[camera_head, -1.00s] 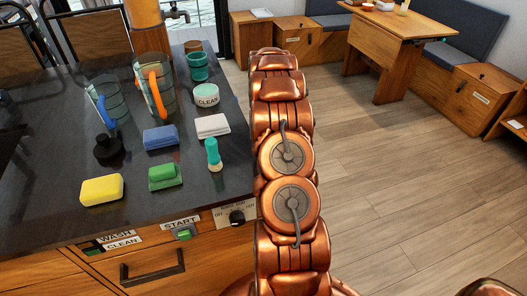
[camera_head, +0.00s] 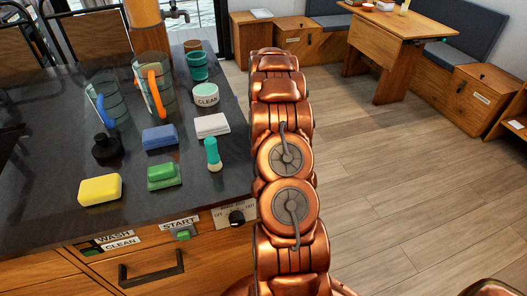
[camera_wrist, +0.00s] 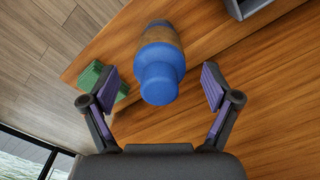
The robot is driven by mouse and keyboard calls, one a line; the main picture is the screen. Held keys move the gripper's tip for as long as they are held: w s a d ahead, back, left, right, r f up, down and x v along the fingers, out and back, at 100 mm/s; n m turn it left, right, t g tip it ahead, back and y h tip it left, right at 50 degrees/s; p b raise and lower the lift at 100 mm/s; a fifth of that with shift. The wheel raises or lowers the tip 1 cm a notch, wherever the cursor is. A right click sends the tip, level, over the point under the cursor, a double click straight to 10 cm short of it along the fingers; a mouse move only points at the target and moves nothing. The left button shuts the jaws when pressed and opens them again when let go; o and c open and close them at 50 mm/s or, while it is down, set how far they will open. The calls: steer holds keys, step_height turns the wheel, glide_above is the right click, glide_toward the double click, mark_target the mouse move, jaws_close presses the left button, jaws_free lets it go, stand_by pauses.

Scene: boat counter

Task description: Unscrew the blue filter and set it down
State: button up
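The blue filter (camera_wrist: 160,72) shows in the wrist view as a blue, rounded body with a tan band and a narrower rounded end toward the camera. It is in front of a wooden surface (camera_wrist: 235,55); how it is attached cannot be seen. My gripper (camera_wrist: 162,85) is open, with one dark and purple finger on each side of the filter. There are visible gaps between the fingers and the filter in the picture. In the head view my copper arm reaches away from the camera, and neither my gripper nor the filter can be made out there.
A green block (camera_wrist: 95,82) lies close to the left finger in the wrist view. Wooden floor (camera_head: 385,195) right of my arm is clear.

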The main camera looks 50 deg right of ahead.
steer(key=shift+m, duration=0.4)
steer(key=shift+m+b, duration=0.3)
steer(key=shift+m, duration=0.4)
steer(key=shift+m, duration=0.9)
steer(key=shift+b, duration=0.35)
steer(key=shift+m, duration=0.7)
steer(key=shift+m+b, duration=0.35)
steer(key=shift+m, duration=0.65)
